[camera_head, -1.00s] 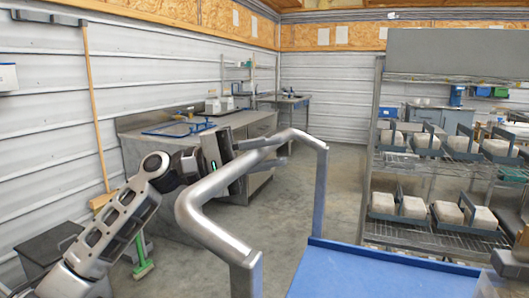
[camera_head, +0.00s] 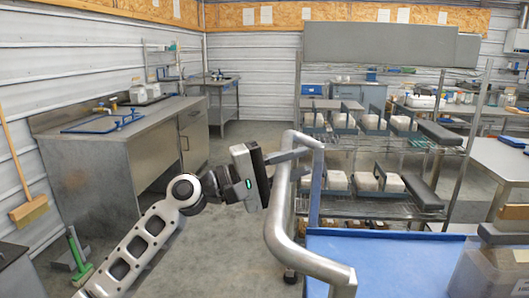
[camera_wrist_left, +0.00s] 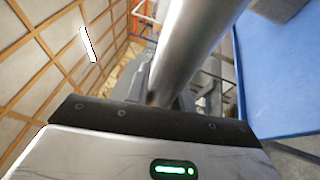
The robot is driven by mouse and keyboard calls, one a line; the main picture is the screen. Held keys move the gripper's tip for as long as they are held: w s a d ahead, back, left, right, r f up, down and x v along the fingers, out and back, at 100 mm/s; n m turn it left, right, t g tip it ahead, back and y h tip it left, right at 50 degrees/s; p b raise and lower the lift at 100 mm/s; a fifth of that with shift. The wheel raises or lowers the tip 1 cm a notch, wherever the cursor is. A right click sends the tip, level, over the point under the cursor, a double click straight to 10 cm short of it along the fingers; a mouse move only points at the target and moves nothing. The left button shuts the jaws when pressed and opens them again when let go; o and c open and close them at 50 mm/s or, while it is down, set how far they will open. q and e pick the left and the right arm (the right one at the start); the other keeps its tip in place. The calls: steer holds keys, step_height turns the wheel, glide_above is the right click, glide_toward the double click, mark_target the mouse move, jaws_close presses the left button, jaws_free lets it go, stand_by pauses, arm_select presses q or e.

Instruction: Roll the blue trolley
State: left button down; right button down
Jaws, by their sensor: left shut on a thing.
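The blue trolley (camera_head: 375,250) is at the lower right of the head view, with a flat blue top. Its bent grey metal handle (camera_head: 276,240) rises at its left side. My left gripper (camera_head: 290,160) is shut on the upper part of the handle. In the left wrist view the handle tube (camera_wrist_left: 195,40) runs up from the gripper body, and the trolley's blue surface (camera_wrist_left: 280,80) shows at right. The fingertips are hidden there. My right gripper is not in view.
A wire rack (camera_head: 380,215) with several pale blocks stands just beyond the trolley. A grey workbench (camera_head: 100,165) is at left, and a green-headed brush (camera_head: 78,252) stands near it. A steel table (camera_head: 505,160) is at right. Open concrete floor (camera_head: 225,235) lies between workbench and rack.

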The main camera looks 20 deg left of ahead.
arm_select(q)
steer(key=d, duration=0.2)
steer(key=d+p, duration=0.1)
steer(key=d, duration=0.1)
steer(key=shift+w, duration=0.3)
steer(key=shift+d, duration=0.1)
steer(key=c, duration=1.2)
jaws_free()
steer(key=shift+d, duration=0.1)
